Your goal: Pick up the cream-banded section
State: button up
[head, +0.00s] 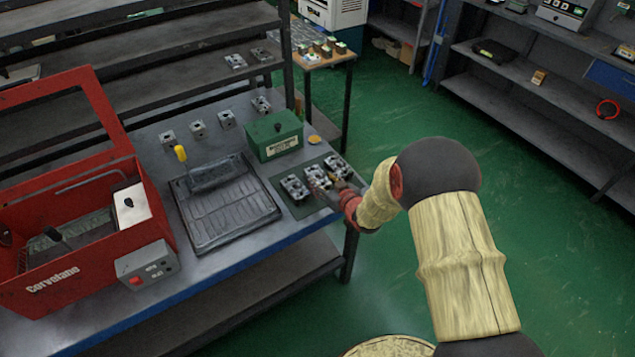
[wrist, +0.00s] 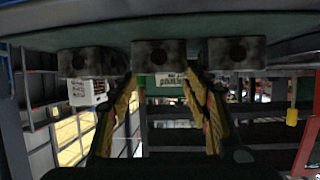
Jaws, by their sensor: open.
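Three grey metal valve blocks stand in a row on a dark mat (head: 300,208) at the table's right end: a left one (head: 294,187), a middle one (head: 316,175) and a right one (head: 337,164). I cannot make out a cream band on any of them. My gripper (head: 331,187) is at the front of this row, its fingers partly hiding the blocks. In the wrist view, which is upside down, my gripper (wrist: 161,80) is open and empty. The middle block (wrist: 159,54) lies ahead between the fingertips, with the other blocks (wrist: 78,62) (wrist: 236,53) either side.
A green box (head: 274,136) stands just behind the mat. A black tray (head: 228,208) lies left of it, then a red machine (head: 70,215) with a grey control box (head: 147,265). Several more blocks (head: 197,128) stand further back. Open floor lies to the right.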

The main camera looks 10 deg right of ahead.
jog(key=shift+x, duration=1.25)
jog(key=shift+f, duration=0.1)
jog(key=shift+c, duration=1.4)
jog(key=c, duration=0.9)
